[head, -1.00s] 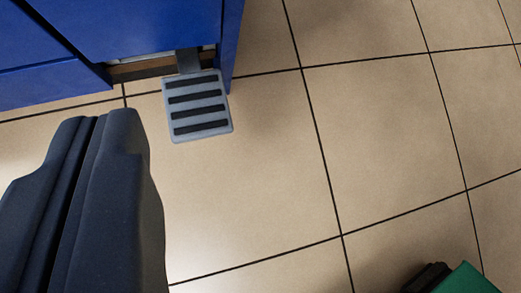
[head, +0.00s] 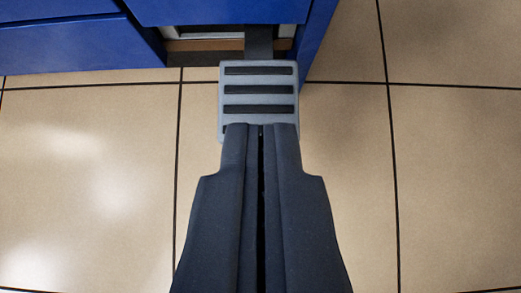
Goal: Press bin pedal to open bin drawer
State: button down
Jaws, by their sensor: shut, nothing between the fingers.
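The bin pedal (head: 259,90) is a grey plate with several black grip strips. It sticks out on a dark arm from under the blue cabinet (head: 220,10) at the top of the head view. My gripper (head: 261,128) is shut and empty, its fingers side by side and pointing up the picture at the pedal. The fingertips cover the near edge of the pedal. I cannot tell whether they touch it or hover above it. The blue front above the pedal shows only its lower part.
The tan tiled floor (head: 90,180) is clear to the left and right of my gripper. The cabinet's blue side panel (head: 314,40) stands just right of the pedal. A dark recess runs under the cabinet, left of the pedal.

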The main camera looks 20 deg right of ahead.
jog(key=b, duration=0.2)
send_over(260, 91)
jog(key=s, duration=0.3)
jog(key=f, duration=0.3)
jog(key=a+f, duration=0.1)
jog(key=f, duration=0.1)
jog(key=shift+w, duration=0.15)
notch_tip(260, 91, down, 2)
jog(key=shift+f+b, duration=0.15)
jog(key=shift+b, duration=0.15)
jog(key=shift+f+b, duration=0.3)
jog(key=shift+f, duration=0.5)
